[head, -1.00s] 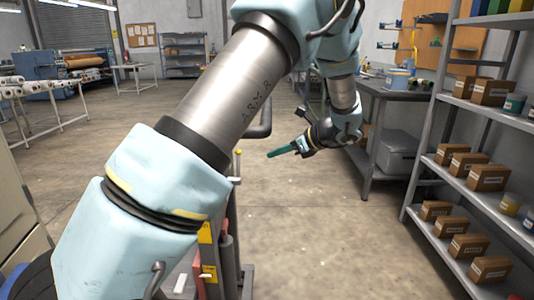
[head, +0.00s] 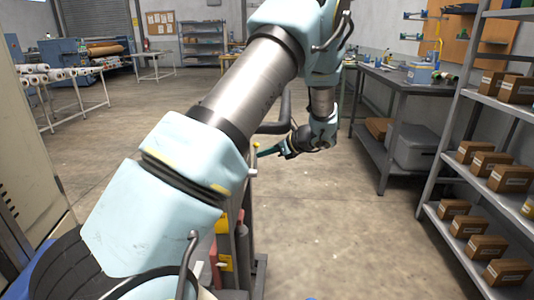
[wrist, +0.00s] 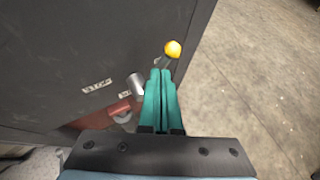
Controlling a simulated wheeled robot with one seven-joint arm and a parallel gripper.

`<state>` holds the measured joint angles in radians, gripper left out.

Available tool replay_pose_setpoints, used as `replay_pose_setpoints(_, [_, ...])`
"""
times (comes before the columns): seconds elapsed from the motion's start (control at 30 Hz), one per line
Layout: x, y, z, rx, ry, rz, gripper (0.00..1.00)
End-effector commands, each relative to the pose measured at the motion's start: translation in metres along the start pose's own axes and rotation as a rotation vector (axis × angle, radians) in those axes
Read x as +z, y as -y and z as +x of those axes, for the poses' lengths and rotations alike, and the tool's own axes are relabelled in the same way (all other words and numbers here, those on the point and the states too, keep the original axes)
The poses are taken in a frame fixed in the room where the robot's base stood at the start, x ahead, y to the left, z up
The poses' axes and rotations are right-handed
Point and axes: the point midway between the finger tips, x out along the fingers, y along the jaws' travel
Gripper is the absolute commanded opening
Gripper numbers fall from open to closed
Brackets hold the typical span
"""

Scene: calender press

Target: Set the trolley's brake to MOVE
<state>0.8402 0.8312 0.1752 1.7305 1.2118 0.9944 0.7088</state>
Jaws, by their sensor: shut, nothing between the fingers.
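The trolley (head: 243,245) stands upright behind my arm in the head view, mostly hidden by it. Its black handle (head: 284,108) shows above. In the wrist view a yellow knob (wrist: 173,48) on a short stem stands out at the right edge of a dark panel (wrist: 60,50). A bare metal cylinder (wrist: 135,84) is left of the fingers, near small white labels (wrist: 97,86) too blurred to read surely. My gripper (wrist: 160,72) is shut and empty, its teal tips just below the knob in the picture; I cannot tell whether they touch. It also shows in the head view (head: 260,152).
A shelf rack with boxes (head: 485,165) stands at the right, and a grey workbench (head: 405,85) behind it. A beige cabinet (head: 30,150) is close at the left. The floor (head: 340,220) between trolley and rack is clear.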

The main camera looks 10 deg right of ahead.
Motion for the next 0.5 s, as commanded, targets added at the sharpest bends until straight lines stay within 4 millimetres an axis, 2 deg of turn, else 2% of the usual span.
replay_pose_setpoints(0.5, [0.003, 0.011, 0.005, 0.056, -0.063, 0.093, 0.00])
